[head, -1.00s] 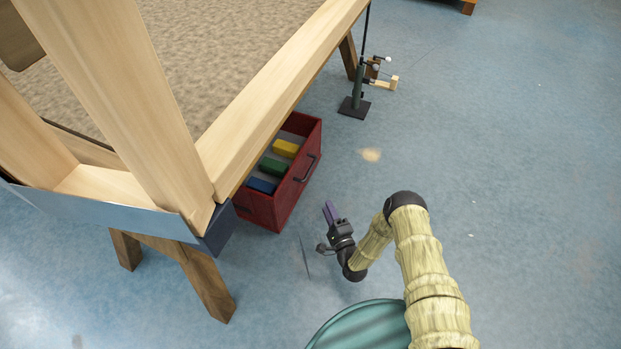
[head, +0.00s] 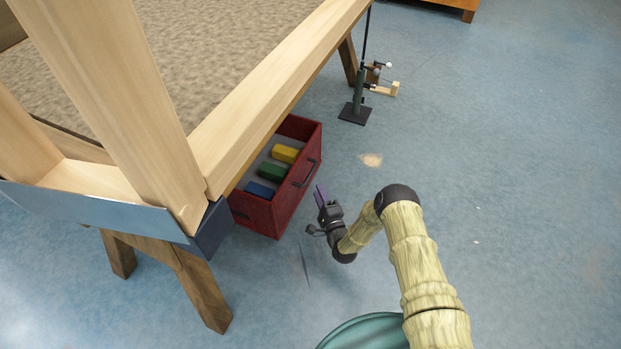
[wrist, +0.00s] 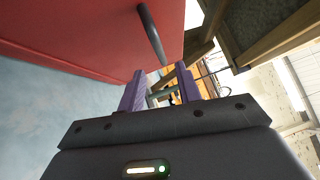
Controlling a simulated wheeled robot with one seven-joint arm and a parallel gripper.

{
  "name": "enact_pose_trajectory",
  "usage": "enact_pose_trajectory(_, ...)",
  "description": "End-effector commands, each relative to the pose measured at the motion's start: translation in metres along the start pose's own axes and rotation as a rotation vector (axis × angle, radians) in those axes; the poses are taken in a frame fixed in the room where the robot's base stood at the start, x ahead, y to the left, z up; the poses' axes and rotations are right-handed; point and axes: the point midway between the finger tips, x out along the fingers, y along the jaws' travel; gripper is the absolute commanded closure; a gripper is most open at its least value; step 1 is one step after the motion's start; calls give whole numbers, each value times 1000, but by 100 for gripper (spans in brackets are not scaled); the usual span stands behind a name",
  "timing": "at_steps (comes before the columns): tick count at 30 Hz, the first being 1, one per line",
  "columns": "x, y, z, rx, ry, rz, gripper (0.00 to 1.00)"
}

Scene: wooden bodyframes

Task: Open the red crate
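The red crate (head: 285,208) stands on the floor, partly under the wooden frame, with its top uncovered and several coloured blocks inside. A dark bar handle (head: 305,173) is on its outer wall; it also shows in the wrist view (wrist: 151,35). My gripper (head: 319,188) is just off that wall, lower than the handle in the picture. In the wrist view its two purple fingers (wrist: 160,70) are apart with nothing held between them. The handle lies beyond the fingertips, and I cannot tell the exact gap. The crate's far part is hidden under the frame.
The wooden frame (head: 275,95) with its carpet-like top overhangs the crate. A wooden trestle leg (head: 203,290) stands at the lower left. A dark stand (head: 356,108) is beyond the crate. The blue floor (head: 510,170) to the right is clear.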

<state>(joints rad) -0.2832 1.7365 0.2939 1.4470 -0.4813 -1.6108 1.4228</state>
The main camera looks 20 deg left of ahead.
Motion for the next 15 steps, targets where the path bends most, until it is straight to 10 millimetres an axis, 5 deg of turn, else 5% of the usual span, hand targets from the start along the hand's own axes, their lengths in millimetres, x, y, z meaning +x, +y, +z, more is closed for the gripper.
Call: enact_pose_trajectory(15, 82, 2, 0, -1, -1, -1, 66)
